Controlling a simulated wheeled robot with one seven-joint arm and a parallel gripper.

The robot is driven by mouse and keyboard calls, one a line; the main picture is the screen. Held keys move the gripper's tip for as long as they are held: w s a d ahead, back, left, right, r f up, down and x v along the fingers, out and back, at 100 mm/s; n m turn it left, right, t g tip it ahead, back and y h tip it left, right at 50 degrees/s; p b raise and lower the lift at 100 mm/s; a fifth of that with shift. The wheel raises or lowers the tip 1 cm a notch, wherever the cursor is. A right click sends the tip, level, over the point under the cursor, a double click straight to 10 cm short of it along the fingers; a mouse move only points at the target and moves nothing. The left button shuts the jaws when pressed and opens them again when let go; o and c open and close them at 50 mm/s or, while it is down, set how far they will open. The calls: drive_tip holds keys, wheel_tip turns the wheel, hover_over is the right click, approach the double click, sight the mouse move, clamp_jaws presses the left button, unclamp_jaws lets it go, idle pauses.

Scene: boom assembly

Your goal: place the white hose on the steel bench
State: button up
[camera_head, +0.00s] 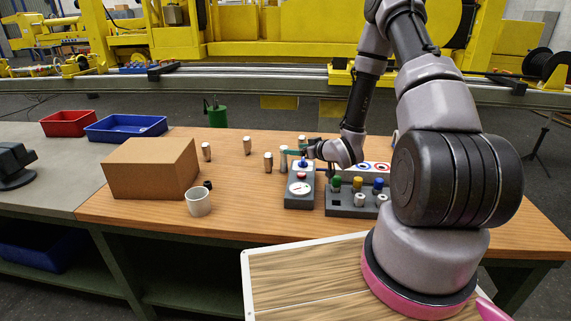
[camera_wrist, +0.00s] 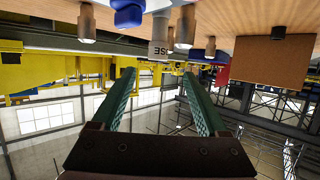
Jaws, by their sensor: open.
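A whitish cylinder with partly hidden lettering ending in "SE" (camera_wrist: 160,38), probably the white hose, stands upright on the wooden table in the upside-down wrist view. It lies ahead of the gap between my fingertips, apart from them. In the head view a pale cylinder (camera_head: 283,160), probably the same thing, shows partly behind my green fingers. My gripper (camera_wrist: 158,74) is open and empty, its two green fingers spread; it also shows in the head view (camera_head: 291,152), low over the table. The steel bench (camera_head: 60,185) is the grey surface at left.
Several metal fittings (camera_head: 247,145) stand around the cylinder. A grey block with a blue knob (camera_head: 300,190) and a rack with coloured caps (camera_head: 352,205) stand close by. A cardboard box (camera_head: 150,170) and white cup (camera_head: 198,202) lie toward the bench. Red (camera_head: 69,122) and blue (camera_head: 125,128) trays sit behind.

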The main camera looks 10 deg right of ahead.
sight(285, 148)
drive_tip(key=x, duration=0.9)
drive_tip(key=shift+d, duration=0.25)
clamp_jaws()
drive_tip(key=shift+w, duration=0.1)
idle(0.9)
